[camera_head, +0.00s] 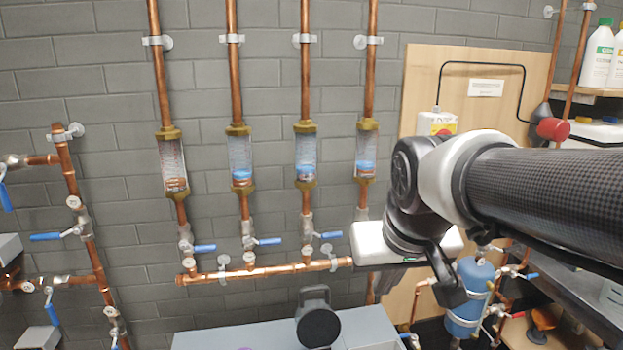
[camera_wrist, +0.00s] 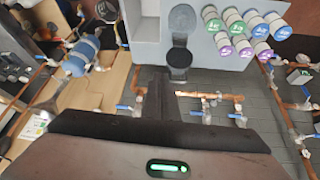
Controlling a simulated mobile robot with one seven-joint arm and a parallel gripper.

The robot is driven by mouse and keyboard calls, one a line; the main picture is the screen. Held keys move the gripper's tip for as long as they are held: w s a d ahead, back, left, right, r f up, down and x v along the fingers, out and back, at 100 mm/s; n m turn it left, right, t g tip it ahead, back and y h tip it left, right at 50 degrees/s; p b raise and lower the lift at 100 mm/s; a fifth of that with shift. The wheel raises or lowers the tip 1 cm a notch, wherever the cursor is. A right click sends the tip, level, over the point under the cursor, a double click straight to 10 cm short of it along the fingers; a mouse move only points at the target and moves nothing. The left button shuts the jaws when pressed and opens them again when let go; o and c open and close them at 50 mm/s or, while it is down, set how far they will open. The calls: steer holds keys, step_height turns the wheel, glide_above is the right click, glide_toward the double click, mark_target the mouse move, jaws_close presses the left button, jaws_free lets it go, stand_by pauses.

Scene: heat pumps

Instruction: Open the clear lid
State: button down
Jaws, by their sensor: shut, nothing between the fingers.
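I cannot make out a clear lid for certain in either view. A grey box (camera_head: 260,334) stands at the bottom middle of the head view, with a round black part (camera_head: 318,325) on its near side. In the wrist view the grey box (camera_wrist: 220,62) shows at the top, with the black part (camera_wrist: 180,57) on it and several cans with coloured tops (camera_wrist: 240,45). My gripper (camera_head: 452,292) is shut and empty, to the right of the box and apart from it. Its dark fingers (camera_wrist: 155,85) show together in the wrist view.
Copper pipes with clear sight tubes (camera_head: 305,155) and blue valve handles (camera_head: 270,241) run along the grey brick wall. A wooden board (camera_head: 470,75) and a blue tank (camera_head: 470,290) are at the right. White bottles (camera_head: 598,55) stand on a shelf.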

steer(key=s+d+p, duration=0.2)
steer(key=s+d, duration=0.1)
steer(key=s, duration=0.8)
steer(key=n+g+b, duration=0.1)
steer(key=g+b, duration=0.2)
steer(key=b, duration=0.5)
glide_above(312, 299)
steer(key=shift+s+f+x, duration=0.15)
steer(key=shift+s+x, duration=0.6)
steer(key=shift+x, duration=2.55)
steer(key=shift+s+f+x, duration=0.2)
steer(key=shift+s+x, duration=0.55)
steer(key=shift+x, duration=2.55)
steer(key=shift+s+f+x, duration=0.15)
steer(key=shift+s+x, duration=0.6)
steer(key=shift+x, duration=2.6)
steer(key=shift+w+d, duration=0.1)
steer(key=shift+d, duration=0.1)
steer(key=shift+t, duration=0.3)
